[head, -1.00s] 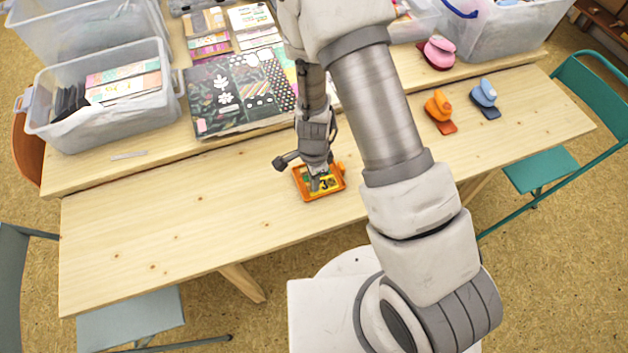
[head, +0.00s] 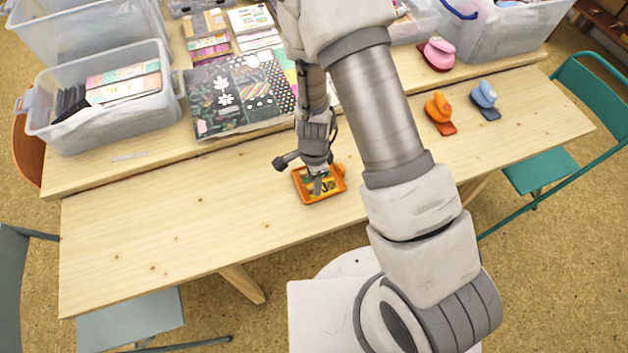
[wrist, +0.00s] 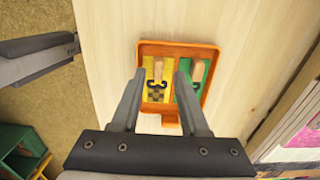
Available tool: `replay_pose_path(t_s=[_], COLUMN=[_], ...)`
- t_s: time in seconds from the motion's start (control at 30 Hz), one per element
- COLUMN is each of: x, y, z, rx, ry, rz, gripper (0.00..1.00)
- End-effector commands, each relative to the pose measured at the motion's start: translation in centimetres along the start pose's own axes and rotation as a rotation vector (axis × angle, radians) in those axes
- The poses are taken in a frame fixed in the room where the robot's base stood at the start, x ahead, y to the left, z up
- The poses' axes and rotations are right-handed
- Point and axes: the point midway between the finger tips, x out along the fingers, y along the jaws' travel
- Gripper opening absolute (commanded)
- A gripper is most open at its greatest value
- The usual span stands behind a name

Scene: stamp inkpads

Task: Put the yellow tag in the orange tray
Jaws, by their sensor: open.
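The orange tray (head: 309,200) lies on the front table and shows whole in the wrist view (wrist: 178,47). The yellow tag (wrist: 149,70), with a black mark and a small wooden grip, lies inside the tray's left part in the wrist view. A green tag (wrist: 187,67) with a wooden grip lies beside it, to the right. My gripper (wrist: 160,77) is open, its fingers on either side of the yellow tag. In the head view my gripper (head: 317,184) is low over the tray and partly hides both tags. I cannot tell whether the fingers touch anything.
Orange (head: 439,107) and blue (head: 484,94) punch-like items stand to the right on the table, with a pink one (head: 438,52) behind. A patterned album (head: 240,95) and a clear bin (head: 105,95) are at the back. The table's left part is clear.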

Motion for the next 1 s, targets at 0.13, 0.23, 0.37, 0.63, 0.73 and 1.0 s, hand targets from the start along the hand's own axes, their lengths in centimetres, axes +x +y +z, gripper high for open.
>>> replay_pose_path(t_s=[0.13, 0.23, 0.37, 0.63, 0.73, 1.0], x=[-3.0, -5.3, -8.0, -11.1, -11.3, -15.3], y=[-0.1, -0.1, -0.1, 0.0, 0.0, -0.4], z=[0.1, 0.1, 0.1, 0.1, 0.0, 0.1], rx=[-0.003, -0.005, -0.004, -0.003, -0.001, -0.105], ry=[0.0, 0.001, 0.0, 0.0, 0.0, -0.05], rz=[-0.006, -0.005, -0.005, -0.002, -0.001, -0.05], gripper=[0.44, 0.44, 0.44, 0.44, 0.44, 0.44])
